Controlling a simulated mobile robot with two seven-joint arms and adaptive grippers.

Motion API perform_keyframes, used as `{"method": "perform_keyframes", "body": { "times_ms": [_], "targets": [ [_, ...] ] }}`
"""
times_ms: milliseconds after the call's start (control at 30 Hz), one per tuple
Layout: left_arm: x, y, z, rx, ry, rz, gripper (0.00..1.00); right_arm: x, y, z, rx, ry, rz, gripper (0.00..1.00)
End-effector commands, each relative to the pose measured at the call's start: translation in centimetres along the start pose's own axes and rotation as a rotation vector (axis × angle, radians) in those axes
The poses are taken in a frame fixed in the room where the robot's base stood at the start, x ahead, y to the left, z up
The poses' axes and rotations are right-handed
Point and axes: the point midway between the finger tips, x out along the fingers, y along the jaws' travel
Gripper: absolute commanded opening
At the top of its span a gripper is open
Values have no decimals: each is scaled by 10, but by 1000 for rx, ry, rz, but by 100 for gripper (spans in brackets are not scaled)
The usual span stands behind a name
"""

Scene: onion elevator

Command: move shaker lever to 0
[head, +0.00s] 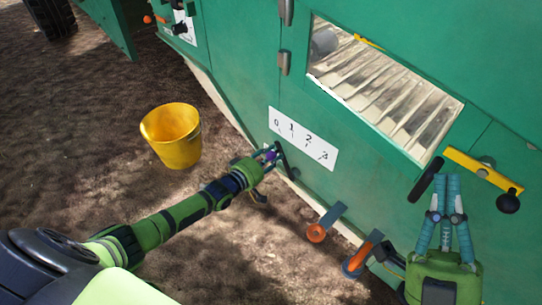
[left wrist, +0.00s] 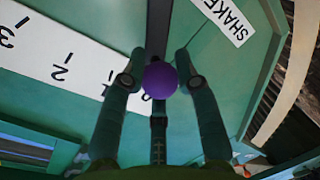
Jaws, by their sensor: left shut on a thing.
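The shaker lever is a dark bar (head: 282,160) with a purple ball knob (left wrist: 160,80), low on the green machine. The white scale plate (head: 303,139), marked 0 to 3, is just above it in the head view. The lever is at the plate's 0 end; its exact alignment with the mark is hard to tell. My left gripper (head: 268,155) is shut on the purple knob, with a finger on each side in the left wrist view. The white SHAKE label (left wrist: 227,18) is partly cut off. My right gripper (head: 453,180) is shut and empty, away from the lever.
A yellow bucket (head: 172,136) stands on the brown ground left of the machine. Orange-ended handles (head: 316,232) stick out low on the machine. A yellow bar (head: 483,170) with black knobs is near my right gripper. An opening (head: 385,90) shows slats inside.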

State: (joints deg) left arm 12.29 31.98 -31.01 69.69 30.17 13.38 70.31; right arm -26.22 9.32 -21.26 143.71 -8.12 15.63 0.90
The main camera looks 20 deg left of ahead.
Motion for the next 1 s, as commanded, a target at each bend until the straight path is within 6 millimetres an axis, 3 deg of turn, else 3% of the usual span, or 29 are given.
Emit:
{"method": "perform_keyframes", "body": {
  "times_ms": [33,100,533,667,1000],
  "targets": [
    [2,3,-8,-1,13,5,35,0,0,0,0,0,0,0],
    [2,3,-8,0,13,5,56,0,0,0,0,-1,0,0],
    [-6,-1,-3,1,4,-2,56,0,0,0,-1,-2,0,0],
    [-22,-2,-2,-1,3,-4,56,0,0,0,-1,-2,0,0],
    [-87,-1,-3,0,5,-2,56,0,0,0,-1,-2,0,0]
  ]
}}
